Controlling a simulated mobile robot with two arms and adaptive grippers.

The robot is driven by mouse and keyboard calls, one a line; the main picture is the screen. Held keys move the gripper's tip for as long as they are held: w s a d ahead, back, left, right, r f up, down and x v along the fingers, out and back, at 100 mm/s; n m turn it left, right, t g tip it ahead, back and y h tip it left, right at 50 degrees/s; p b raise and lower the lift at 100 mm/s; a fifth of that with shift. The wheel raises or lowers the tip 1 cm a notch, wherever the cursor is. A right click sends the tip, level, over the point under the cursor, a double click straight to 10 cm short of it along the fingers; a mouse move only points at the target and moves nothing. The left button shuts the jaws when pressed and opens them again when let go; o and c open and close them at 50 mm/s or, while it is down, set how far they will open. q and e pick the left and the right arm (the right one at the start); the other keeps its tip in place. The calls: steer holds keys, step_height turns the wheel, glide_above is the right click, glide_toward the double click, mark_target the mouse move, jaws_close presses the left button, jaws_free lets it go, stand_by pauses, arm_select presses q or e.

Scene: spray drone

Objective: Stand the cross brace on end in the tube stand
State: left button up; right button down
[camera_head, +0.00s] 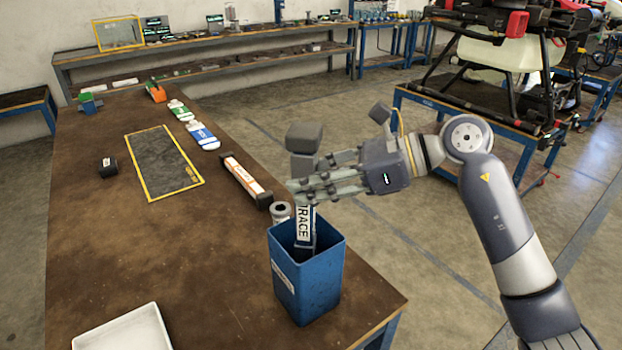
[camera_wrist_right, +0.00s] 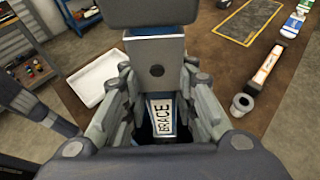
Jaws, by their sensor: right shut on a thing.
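The cross brace (camera_head: 304,226) is upright, with a white label reading BRACE and a dark block at its top. My right gripper (camera_head: 308,188) is shut on it, fingers around its shaft below that block. The blue square tube stand (camera_head: 308,290) is on the near right corner of the table. The brace's lower part goes down inside its open mouth; its bottom end is hidden, so I cannot tell if it touches the floor of the stand. The label also shows between my fingers in the right wrist view (camera_wrist_right: 161,118). My left gripper is not in view.
A grey ring-shaped piece (camera_head: 280,211) stands just behind the stand. A white-and-orange bar with dark ends (camera_head: 245,180) lies beyond it. A white tray (camera_head: 125,330) is at the near left. A yellow-edged mat (camera_head: 163,163) lies farther back. The table between is mostly clear.

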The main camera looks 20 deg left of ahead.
steer(key=shift+f, duration=0.15)
steer(key=c, duration=1.2)
jaws_free()
steer(key=v, duration=1.2)
steer(key=shift+f, duration=0.15)
